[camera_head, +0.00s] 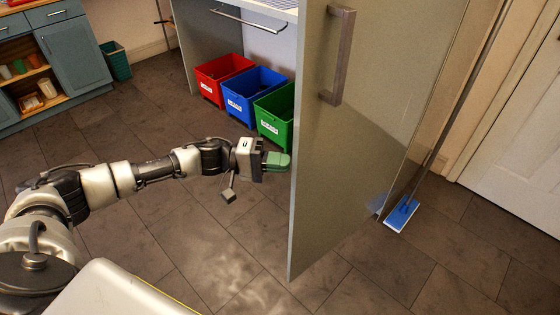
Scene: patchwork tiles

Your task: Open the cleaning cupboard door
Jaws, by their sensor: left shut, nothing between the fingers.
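The cleaning cupboard door (375,150) stands wide open, swung out toward me, with its long vertical handle (338,57) on the face to the right. The cupboard (212,45) behind it is open to view. My left gripper (278,161), with green fingertips, is shut and empty. It is at the door's free edge, on the side of the cupboard's inside, away from the handle. I cannot tell whether its tips touch the door. My right gripper is not in view.
Red (222,78), blue (254,94) and green (275,114) bins stand at the cupboard. A blue mop (402,214) stands right of the door, near a white door (515,135). A blue-grey cabinet (74,57) and a teal basket (116,61) are at left. The tiled floor between is clear.

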